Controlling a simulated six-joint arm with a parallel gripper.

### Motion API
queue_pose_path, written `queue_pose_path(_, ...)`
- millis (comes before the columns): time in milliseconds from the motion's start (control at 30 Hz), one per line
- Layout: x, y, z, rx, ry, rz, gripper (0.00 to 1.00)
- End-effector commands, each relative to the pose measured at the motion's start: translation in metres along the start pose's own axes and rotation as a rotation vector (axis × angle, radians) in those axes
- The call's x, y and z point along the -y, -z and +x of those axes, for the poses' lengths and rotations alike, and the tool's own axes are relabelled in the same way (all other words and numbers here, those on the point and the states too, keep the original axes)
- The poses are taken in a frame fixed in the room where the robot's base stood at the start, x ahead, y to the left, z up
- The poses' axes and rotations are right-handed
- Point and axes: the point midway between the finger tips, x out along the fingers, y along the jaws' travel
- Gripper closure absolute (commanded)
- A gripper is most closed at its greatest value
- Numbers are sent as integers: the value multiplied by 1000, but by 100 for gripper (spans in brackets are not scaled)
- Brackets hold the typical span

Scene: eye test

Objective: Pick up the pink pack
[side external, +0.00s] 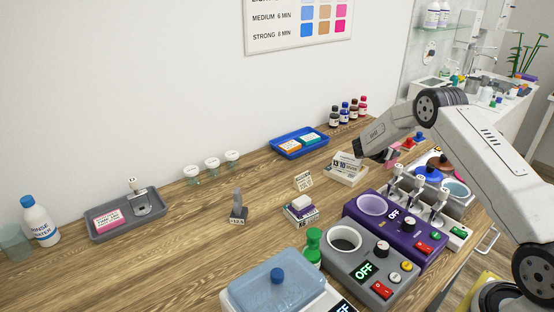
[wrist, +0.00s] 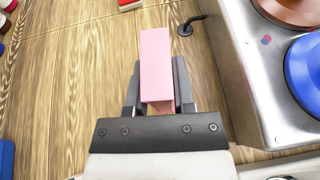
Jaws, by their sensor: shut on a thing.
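The pink pack (wrist: 156,62) is a long pale pink block in the wrist view. It stands out between the two dark fingers of my gripper (wrist: 157,85), which is shut on it. I cannot tell whether the pack touches the table. A white-labelled pink packet (side external: 108,218) lies in a grey tray (side external: 95,238) at the far left.
The metal warmer (wrist: 245,85) with blue (wrist: 305,70) and brown lids stands close on the right. A black cable (wrist: 188,25) lies near the pack's far end. A blue tray (side external: 283,154) and small bottles (side external: 345,112) stand behind.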

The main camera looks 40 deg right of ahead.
Motion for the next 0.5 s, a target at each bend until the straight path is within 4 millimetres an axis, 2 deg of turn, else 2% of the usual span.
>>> queue_pose_path(133, 1, -17, -8, 1, 0, 0, 100)
queue_pose_path(500, 31, -47, -38, 0, -1, 2, 100)
